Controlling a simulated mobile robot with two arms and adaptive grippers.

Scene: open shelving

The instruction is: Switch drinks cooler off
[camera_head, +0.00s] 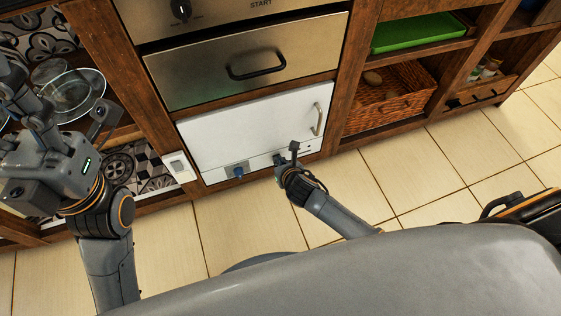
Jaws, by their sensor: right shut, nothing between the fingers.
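The drinks cooler (251,124) is a white-fronted unit low in the wooden shelving, with its door shut and a metal handle (317,119) at the right. A blue knob (238,171) sits on the strip below the door. A white wall switch (178,166) is on the frame left of the cooler. My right gripper (286,157) is shut and empty, in front of the strip's right part, to the right of the knob; I cannot tell if it touches. My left gripper (20,90) is at the left edge, partly cut off, its jaws unclear.
A steel drawer with a black handle (256,66) is above the cooler. Glass dishes (69,91) stand on the left shelf beside my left arm. A wicker basket (391,99) and green tray (417,33) are on the right shelves.

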